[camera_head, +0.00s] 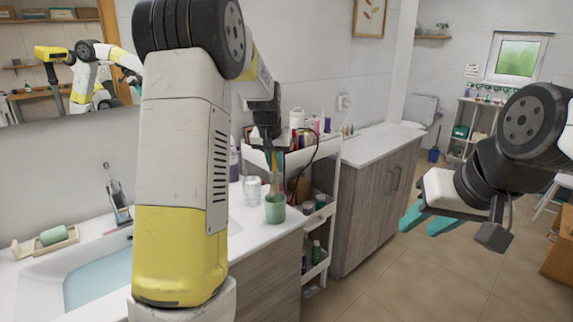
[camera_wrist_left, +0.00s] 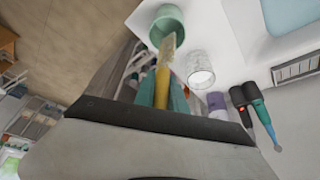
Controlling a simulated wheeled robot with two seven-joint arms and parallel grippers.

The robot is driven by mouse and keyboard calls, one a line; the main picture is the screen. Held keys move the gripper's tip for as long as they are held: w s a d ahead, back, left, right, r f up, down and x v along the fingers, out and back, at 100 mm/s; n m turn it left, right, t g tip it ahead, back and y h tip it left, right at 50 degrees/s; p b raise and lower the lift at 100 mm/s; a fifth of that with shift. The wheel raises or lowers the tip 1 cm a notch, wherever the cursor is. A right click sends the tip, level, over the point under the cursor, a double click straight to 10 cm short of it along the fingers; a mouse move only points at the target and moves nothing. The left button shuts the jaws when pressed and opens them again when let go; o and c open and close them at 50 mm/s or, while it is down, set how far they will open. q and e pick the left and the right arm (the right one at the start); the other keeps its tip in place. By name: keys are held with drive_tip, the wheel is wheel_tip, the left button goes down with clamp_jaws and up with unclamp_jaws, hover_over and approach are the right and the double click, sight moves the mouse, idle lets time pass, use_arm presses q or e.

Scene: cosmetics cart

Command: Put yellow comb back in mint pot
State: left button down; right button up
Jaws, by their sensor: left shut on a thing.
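The mint pot (camera_head: 275,212) stands upright near the end of the white washbasin counter. It also shows at the top of the left wrist view (camera_wrist_left: 153,22). My left gripper (camera_head: 270,155) points down above the pot. Its teal fingers are shut on the yellow comb (camera_wrist_left: 163,76), which extends from the fingers toward the pot. In the left wrist view the comb's pale far end overlaps the pot's near rim; I cannot tell whether it is inside. My right gripper (camera_head: 428,222) is away to the right over the floor, fingers apart and empty.
A clear glass (camera_head: 252,190) stands just left of the pot. A white cart (camera_head: 325,210) with bottles and a dark cable is close behind and to the right. The basin (camera_head: 95,285) and a soap dish (camera_head: 45,243) are at the left.

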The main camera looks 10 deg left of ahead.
use_arm(q)
drive_tip(key=shift+f, duration=2.5)
idle(0.4)
drive_tip(key=c, duration=0.8)
unclamp_jaws()
drive_tip(key=shift+r, duration=0.1)
wheel_tip(320, 180, up, 10)
hover_over(275, 175)
drive_tip(key=w, duration=0.2)
drive_tip(key=shift+s+a, duration=0.1)
idle(0.6)
